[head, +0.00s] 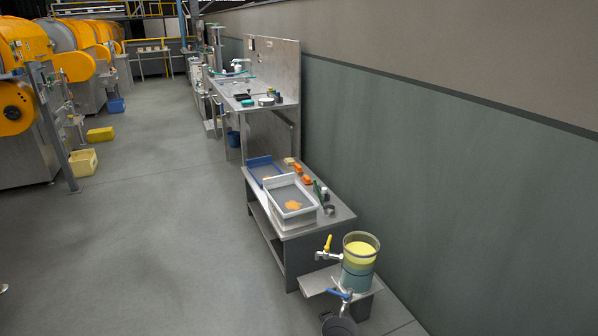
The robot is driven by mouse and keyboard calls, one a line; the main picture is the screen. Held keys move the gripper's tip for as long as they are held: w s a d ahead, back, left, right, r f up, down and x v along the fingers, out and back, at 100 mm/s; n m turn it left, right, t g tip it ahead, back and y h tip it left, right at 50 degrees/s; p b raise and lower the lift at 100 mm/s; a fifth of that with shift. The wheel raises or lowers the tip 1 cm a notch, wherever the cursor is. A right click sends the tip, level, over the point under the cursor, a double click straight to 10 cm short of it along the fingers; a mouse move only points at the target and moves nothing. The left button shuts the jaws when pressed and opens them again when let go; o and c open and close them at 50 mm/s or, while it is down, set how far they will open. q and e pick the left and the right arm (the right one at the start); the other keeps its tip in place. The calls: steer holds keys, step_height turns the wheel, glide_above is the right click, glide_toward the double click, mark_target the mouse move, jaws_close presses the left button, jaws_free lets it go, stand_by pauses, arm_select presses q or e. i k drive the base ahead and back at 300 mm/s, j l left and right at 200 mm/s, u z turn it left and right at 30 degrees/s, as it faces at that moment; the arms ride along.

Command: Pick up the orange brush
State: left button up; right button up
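Two small orange items lie along the wall side of the low metal table (338,219): a nearer orange item (307,180) and a farther orange item (297,169). They are too small for me to tell which one is the orange brush. An orange patch (293,205) also shows inside the white tray (302,221) on the same table. The table is well away from me. Neither of my grippers is in view.
A blue tray (262,162) lies behind the white tray. A stand with a yellow-filled vessel (360,249) and a grey bucket (338,326) are nearer. A taller workbench (228,88) stands beyond. Yellow machines (20,108) line the left. Open floor (150,230) lies between.

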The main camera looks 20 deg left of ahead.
mark_target(298, 169)
steer(key=u, duration=0.7)
steer(key=i+j+u, duration=0.25)
steer(key=i+u, duration=0.2)
steer(key=i+j+u, duration=0.1)
steer(key=i+u, duration=0.35)
steer(key=i, duration=3.9)
steer(key=i+z, duration=0.25)
steer(key=i, duration=0.2)
steer(key=i+j+z, duration=0.25)
steer(key=i, duration=0.2)
steer(key=i+j+z, duration=0.25)
steer(key=i, duration=0.2)
steer(key=l, duration=0.1)
